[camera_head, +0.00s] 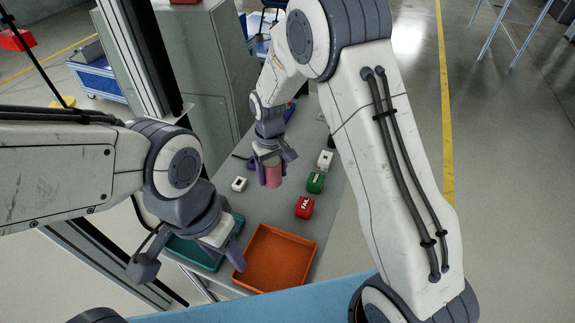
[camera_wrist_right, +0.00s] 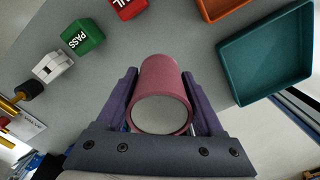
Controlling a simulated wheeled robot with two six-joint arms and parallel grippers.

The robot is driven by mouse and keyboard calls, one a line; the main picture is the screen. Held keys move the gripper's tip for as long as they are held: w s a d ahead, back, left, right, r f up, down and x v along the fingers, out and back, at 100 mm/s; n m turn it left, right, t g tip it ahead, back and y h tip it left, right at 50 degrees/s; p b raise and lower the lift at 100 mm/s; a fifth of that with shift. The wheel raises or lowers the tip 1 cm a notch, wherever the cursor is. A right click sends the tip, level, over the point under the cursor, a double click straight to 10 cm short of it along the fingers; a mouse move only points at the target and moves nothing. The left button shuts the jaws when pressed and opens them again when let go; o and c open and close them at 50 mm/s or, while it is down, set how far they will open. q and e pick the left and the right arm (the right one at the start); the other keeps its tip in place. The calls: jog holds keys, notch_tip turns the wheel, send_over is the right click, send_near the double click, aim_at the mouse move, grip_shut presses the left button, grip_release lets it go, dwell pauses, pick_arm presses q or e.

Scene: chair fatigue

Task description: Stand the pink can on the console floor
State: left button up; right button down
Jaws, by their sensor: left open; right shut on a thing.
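The pink can (camera_head: 271,174) is between the fingers of my right gripper (camera_head: 268,163), over the grey console floor (camera_head: 283,219). In the right wrist view the can (camera_wrist_right: 163,92) sits between the two purple fingers of the gripper (camera_wrist_right: 163,98), with its round pale end facing the camera. I cannot tell whether its lower end touches the console. My left gripper (camera_head: 226,252) is open and empty, above the near edge of the console by the teal tray.
A teal tray (camera_head: 192,254) and an orange tray (camera_head: 250,283) lie at the near end. A red FAIL block (camera_head: 304,207), a green PASS block (camera_head: 315,182), a white block (camera_head: 325,160) and a small white item (camera_head: 239,184) surround the can. Bare grey surface lies between.

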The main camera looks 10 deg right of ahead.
jog(key=w+d+f, duration=0.1)
jog(key=w, duration=0.1)
jog(key=w+d+f+p, duration=0.1)
jog(key=w+d+f, duration=0.2)
jog(key=w+d, duration=0.1)
jog(key=shift+f+p, duration=0.3)
jog(key=shift+d+f, duration=0.1)
jog(key=shift+f, duration=0.1)
notch_tip(320, 180, down, 3)
jog(key=shift+f+p, duration=0.15)
jog(key=shift+p, duration=0.55)
jog(key=shift+f, duration=0.25)
jog(key=shift+f, duration=0.2)
grip_release()
jog(key=shift+r, duration=0.1)
